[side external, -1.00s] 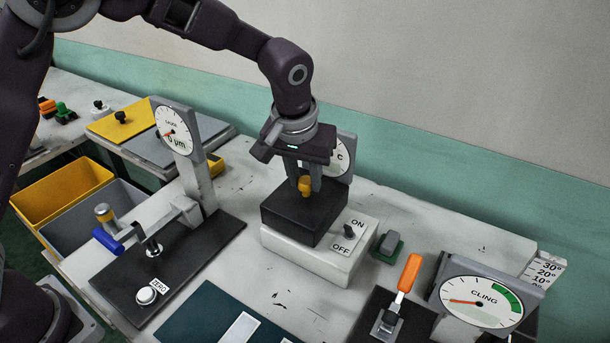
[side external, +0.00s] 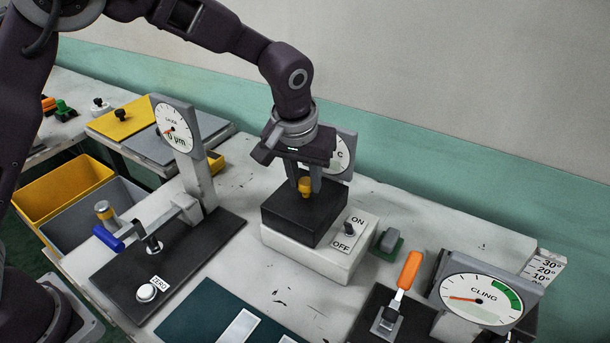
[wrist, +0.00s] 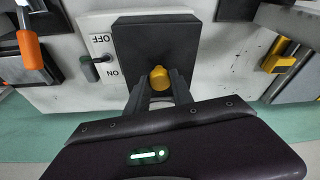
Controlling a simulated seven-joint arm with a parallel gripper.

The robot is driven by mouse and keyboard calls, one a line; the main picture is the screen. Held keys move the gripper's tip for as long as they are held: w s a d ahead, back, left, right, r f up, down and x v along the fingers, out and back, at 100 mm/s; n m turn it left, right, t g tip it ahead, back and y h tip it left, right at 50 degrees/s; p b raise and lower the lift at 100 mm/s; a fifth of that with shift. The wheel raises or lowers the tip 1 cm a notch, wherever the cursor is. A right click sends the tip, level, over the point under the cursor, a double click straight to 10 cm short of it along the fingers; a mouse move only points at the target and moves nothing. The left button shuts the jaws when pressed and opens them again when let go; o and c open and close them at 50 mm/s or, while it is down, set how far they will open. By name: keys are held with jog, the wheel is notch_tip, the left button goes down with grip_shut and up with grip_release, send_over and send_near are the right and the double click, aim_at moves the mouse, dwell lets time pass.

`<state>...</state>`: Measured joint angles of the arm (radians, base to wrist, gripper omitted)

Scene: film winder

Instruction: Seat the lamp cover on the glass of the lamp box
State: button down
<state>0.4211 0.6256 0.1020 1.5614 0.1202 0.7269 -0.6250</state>
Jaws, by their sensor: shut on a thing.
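The lamp cover (side external: 301,222) is a black box-shaped block with a yellow-orange knob (side external: 305,186) on top. It sits on or just above the white lamp box (side external: 312,263); whether it touches the glass I cannot tell. My gripper (side external: 307,184) is shut on the knob from above. The wrist view shows the cover (wrist: 152,42) as a dark square, with my fingers (wrist: 160,80) on both sides of the yellow knob. The lamp box shows its ON/OFF switch (side external: 349,229) beside the cover. The glass is hidden under the cover.
A dial gauge stand (side external: 190,150) on a black base stands left of the lamp box. The CLING meter (side external: 483,300) and an orange-handled lever (side external: 408,275) are at the right front.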

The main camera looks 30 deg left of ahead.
jog(key=shift+f, duration=0.15)
jog(key=c, duration=1)
grip_release()
jog(key=shift+c, duration=0.2)
jog(key=v, duration=0.7)
